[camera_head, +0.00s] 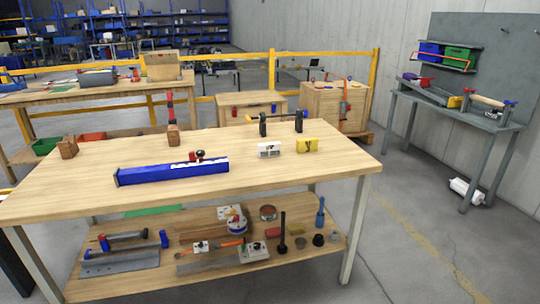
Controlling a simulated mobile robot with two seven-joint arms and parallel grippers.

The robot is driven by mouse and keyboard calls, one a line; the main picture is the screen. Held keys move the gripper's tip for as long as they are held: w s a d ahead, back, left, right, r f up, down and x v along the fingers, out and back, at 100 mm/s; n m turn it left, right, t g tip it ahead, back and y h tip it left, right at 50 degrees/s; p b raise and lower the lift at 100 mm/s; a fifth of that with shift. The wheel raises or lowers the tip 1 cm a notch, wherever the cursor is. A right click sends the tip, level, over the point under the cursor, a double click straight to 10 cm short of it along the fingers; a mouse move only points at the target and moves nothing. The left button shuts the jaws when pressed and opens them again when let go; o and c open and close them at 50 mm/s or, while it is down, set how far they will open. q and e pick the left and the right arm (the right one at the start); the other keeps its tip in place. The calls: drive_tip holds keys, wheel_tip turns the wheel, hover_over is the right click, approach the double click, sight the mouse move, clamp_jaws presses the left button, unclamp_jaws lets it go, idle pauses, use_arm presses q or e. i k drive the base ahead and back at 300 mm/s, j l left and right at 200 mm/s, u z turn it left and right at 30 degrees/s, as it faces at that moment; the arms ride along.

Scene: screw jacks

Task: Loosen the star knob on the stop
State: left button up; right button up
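A long blue rail (160,174) lies on the wooden workbench, left of its middle. A small stop with a dark and red knob (197,155) sits on or just behind the rail's top edge; it is too small to tell the knob's exact shape or how tight it is. Neither of my grippers shows in the head view.
The wooden workbench (300,182) has clear space at its front and right. A white block (270,150) and a yellow block (307,145) stand right of the rail. Wooden blocks (67,148) stand behind it. A lower shelf (330,240) holds several tools.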

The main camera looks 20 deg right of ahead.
sight(200, 153)
drive_tip(key=i+j+u, duration=0.15)
drive_tip(key=i, duration=0.4)
drive_tip(key=i+u, duration=0.15)
drive_tip(key=i, duration=0.4)
